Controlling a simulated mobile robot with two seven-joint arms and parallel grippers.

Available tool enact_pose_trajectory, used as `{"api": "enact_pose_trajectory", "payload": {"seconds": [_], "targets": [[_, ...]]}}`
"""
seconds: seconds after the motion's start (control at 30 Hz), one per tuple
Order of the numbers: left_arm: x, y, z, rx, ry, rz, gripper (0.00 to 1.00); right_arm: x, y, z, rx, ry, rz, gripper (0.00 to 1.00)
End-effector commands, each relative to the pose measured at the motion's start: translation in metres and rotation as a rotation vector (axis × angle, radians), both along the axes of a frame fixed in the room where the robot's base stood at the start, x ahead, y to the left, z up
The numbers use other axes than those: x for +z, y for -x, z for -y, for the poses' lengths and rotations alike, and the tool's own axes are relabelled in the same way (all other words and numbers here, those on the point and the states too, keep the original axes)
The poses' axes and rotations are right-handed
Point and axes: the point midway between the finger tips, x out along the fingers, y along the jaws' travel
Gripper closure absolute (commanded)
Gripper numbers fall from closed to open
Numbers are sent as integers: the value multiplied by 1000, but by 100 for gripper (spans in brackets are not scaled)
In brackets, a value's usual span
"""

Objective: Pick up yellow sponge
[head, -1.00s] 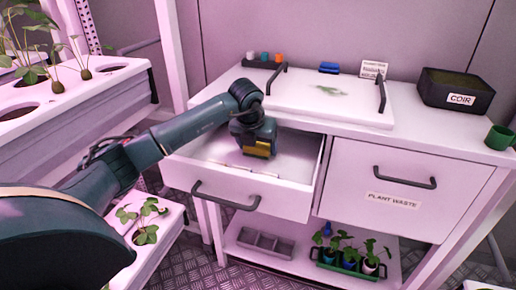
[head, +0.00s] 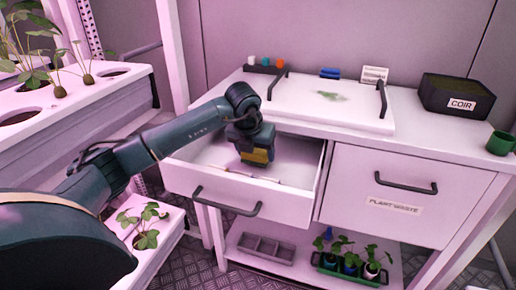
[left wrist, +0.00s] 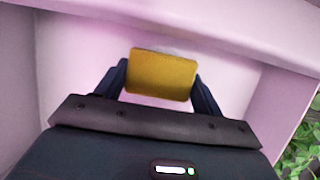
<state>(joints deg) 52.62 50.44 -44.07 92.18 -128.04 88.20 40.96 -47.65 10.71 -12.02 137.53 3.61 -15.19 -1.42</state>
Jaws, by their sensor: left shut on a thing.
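The yellow sponge (left wrist: 162,75) is between the two fingers of my left gripper (left wrist: 160,85) in the left wrist view. The gripper is shut on it. In the head view the left gripper (head: 257,155) is over the open drawer (head: 275,203), with the yellow sponge (head: 256,154) showing at its lower end. Whether the sponge touches the drawer floor is hard to tell. My right gripper is not in view.
The drawer holds a thin stick-like item (head: 252,176). On the counter are a white tray with handles (head: 360,112), a blue item (head: 330,73), a COIR box (head: 455,100) and a green cup (head: 499,143). A closed PLANT WASTE drawer (head: 400,215) is beside the open one. Plant racks stand at left.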

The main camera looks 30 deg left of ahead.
Motion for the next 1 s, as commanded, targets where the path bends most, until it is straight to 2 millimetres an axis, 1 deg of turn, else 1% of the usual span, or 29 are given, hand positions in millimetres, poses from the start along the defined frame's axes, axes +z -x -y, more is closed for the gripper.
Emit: {"api": "enact_pose_trajectory", "payload": {"seconds": [0.07,0.1,0.13,0.4,0.5,0.6,0.7,0.8,1.0], "targets": [[0,14,2,-2,-3,-1,54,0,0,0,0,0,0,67],[5,19,4,-1,-2,3,54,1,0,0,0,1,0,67],[17,16,4,1,1,7,54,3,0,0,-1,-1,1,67],[87,15,4,0,1,5,54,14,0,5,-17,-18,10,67],[108,15,4,1,0,5,54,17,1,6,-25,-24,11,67],[123,16,4,1,1,2,54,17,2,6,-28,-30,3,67],[132,16,4,1,1,2,54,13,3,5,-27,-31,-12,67],[137,16,4,1,0,0,54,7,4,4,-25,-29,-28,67],[138,16,4,0,0,0,54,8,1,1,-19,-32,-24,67]]}}
